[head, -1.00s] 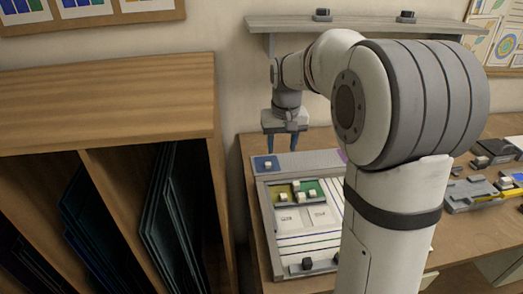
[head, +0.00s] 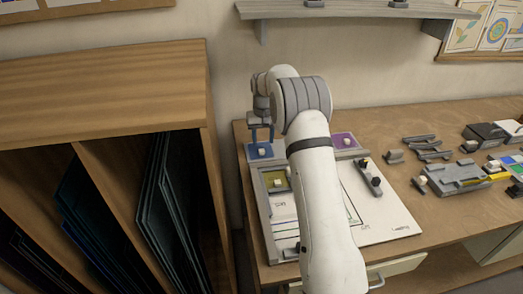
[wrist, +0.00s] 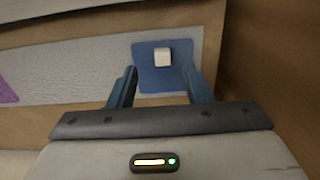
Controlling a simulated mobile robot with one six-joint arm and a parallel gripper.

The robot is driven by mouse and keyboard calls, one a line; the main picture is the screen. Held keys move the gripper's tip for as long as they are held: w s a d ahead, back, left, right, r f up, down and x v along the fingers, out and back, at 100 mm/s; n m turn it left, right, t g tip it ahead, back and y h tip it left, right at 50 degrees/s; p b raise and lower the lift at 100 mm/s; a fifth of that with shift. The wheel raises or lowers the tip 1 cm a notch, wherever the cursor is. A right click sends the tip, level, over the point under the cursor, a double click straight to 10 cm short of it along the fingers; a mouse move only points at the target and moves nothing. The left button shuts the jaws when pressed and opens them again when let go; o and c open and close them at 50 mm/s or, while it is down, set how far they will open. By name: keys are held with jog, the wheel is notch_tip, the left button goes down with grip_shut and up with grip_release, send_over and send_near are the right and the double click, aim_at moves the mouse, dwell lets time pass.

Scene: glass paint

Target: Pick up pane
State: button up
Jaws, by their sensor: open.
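A small square blue pane (head: 253,153) with a white cube knob (head: 262,152) lies on the grey strip at the back left of the bench. My gripper (head: 262,139) is open and empty just above it. In the wrist view the blue pane (wrist: 150,75) and its knob (wrist: 160,57) show between and beyond my two finger tips (wrist: 163,72). I cannot tell the exact height of the fingers over the pane. A purple pane (head: 346,137) sits at the right end of the strip. An olive-yellow pane (head: 270,176) lies in the tray, partly hidden by my arm.
The tray (head: 268,235) is largely covered by my arm. A wooden rack (head: 110,95) holding dark sheets stands at the left. A wall shelf (head: 350,11) hangs above. Dark parts and a grey fixture (head: 455,177) lie to the right. A white sheet (head: 395,222) lies beside the tray.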

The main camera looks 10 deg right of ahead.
aim_at(262, 151)
jog(key=f+p, duration=0.2)
jog(key=f, duration=0.3)
jog(key=shift+a+f, duration=0.15)
jog(key=shift+a, duration=0.05)
grip_shut()
